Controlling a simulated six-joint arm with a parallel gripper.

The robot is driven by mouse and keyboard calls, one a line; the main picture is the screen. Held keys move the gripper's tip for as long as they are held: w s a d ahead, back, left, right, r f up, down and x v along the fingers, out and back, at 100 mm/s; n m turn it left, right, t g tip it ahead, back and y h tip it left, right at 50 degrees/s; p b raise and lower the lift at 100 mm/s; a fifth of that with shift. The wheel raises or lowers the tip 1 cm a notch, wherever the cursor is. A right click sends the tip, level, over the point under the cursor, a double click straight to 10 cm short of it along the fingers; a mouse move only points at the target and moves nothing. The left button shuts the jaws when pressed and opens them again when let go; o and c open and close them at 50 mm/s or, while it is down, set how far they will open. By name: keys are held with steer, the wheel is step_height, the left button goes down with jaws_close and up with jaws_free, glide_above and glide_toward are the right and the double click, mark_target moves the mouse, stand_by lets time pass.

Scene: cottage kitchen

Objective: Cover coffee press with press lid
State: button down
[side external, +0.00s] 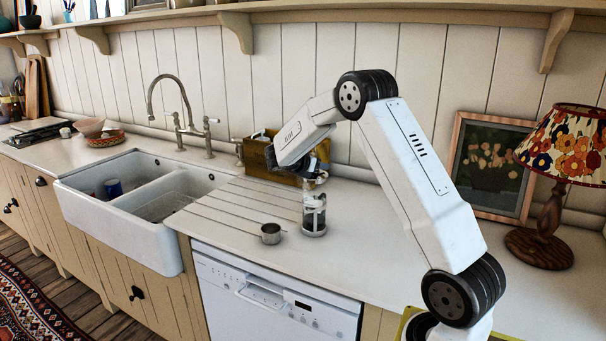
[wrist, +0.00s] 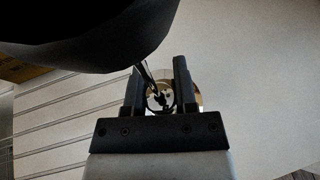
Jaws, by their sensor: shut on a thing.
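The coffee press (side external: 314,217), a clear cylinder with a metal frame, stands upright on the counter right of the drainboard grooves. My gripper (side external: 317,177) is directly above it, pointing down. In the wrist view the two dark fingers (wrist: 160,92) are closed around a small dark part, which I take to be the press lid's knob (wrist: 160,99). A round, pale and brownish shape shows behind the fingers. The lid is mostly hidden by the fingers, and I cannot tell whether it touches the press rim.
A small metal cup (side external: 271,233) stands left of the press, near the counter's front edge. A wooden box (side external: 258,154) stands behind, against the wall. The white sink (side external: 128,223) is at left; a lamp (side external: 545,225) and framed picture (side external: 491,170) are at right.

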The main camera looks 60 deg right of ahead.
mark_target(319, 179)
steer(key=shift+f, duration=2.35)
steer(key=shift+f, duration=0.6)
steer(key=c, duration=0.7)
jaws_free()
steer(key=shift+a, duration=0.15)
steer(key=shift+v, duration=5.4)
steer(key=s+a+f+m+t+y, duration=0.2)
steer(key=s+a+m+y, duration=0.2)
steer(key=a, duration=0.5)
steer(key=s+a+f+m+t+y, duration=0.2)
steer(key=s+a+m, duration=0.4)
steer(key=a, duration=0.3)
steer(key=s+a+f+m+t+y, duration=0.1)
steer(key=s+a+f+m+y, duration=0.2)
steer(key=a, duration=0.7)
steer(key=shift+s+a+f+m+t+y, duration=0.1)
steer(key=shift+s+f+m+t+y, duration=0.1)
steer(key=shift+s+m+y, duration=0.6)
steer(key=shift+s+a+f+m+t+y, duration=0.1)
steer(key=shift+s+f+m+t+y, duration=0.2)
steer(key=shift+y, duration=0.9)
